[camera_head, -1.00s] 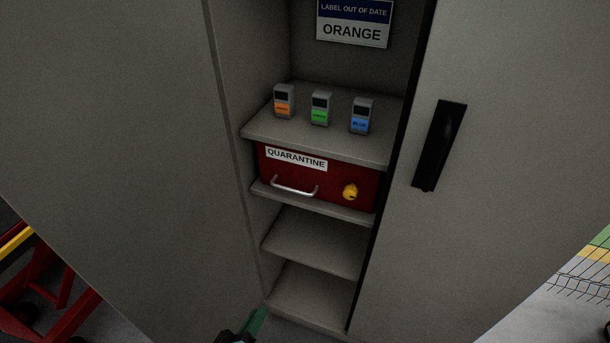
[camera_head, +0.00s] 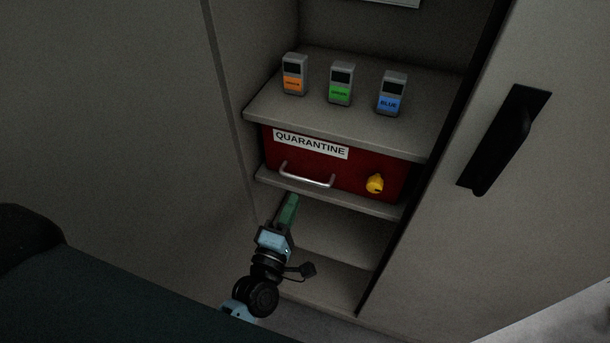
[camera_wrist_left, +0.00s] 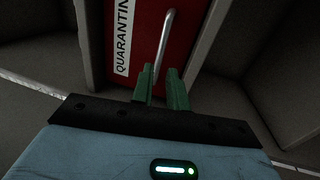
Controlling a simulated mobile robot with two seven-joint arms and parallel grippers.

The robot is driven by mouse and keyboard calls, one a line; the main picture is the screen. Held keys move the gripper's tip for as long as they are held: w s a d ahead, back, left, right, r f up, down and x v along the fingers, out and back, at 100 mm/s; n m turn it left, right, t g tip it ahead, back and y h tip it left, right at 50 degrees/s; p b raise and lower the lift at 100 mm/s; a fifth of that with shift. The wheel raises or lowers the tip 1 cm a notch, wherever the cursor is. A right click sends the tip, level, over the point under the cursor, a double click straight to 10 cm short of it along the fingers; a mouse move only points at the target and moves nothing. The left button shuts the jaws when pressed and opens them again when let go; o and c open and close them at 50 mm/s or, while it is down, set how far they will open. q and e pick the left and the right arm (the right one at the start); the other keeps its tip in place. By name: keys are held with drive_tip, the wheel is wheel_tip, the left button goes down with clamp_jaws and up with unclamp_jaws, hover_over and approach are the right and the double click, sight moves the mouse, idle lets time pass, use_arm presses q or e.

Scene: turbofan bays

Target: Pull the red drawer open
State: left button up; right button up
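The red drawer (camera_head: 350,176) sits shut in the cabinet under a shelf, with a white QUARANTINE label (camera_head: 311,144), a silver bar handle (camera_head: 307,176) and a yellow knob (camera_head: 374,183). My left gripper (camera_head: 290,203) is just below and in front of the handle in the head view. In the left wrist view its green fingers (camera_wrist_left: 160,86) stand apart with a gap, open and empty. There the handle (camera_wrist_left: 165,45) lies beyond the fingertips, roughly in line with the gap. Whether the fingers touch it I cannot tell. My right gripper is not in view.
Three small devices stand on the shelf (camera_head: 330,123) above the drawer, labelled orange (camera_head: 294,76), green (camera_head: 341,84) and blue (camera_head: 391,92). Open cabinet doors with a black handle (camera_head: 505,140) flank the right and left. Empty shelves (camera_head: 340,240) lie below.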

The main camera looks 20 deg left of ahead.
sight(303, 178)
use_arm(q)
drive_tip(key=shift+w+d+r+p, duration=0.15)
drive_tip(key=shift+w+r, duration=0.1)
drive_tip(key=shift+w, duration=1)
drive_tip(key=shift+w+a+r+p, duration=0.1)
drive_tip(key=shift+w+r, duration=0.15)
drive_tip(key=shift+w, duration=1.05)
drive_tip(key=shift+w+d+r+p, duration=0.15)
drive_tip(key=shift+w+r, duration=0.1)
drive_tip(key=shift+w, duration=1)
drive_tip(key=shift+a, duration=0.1)
clamp_jaws()
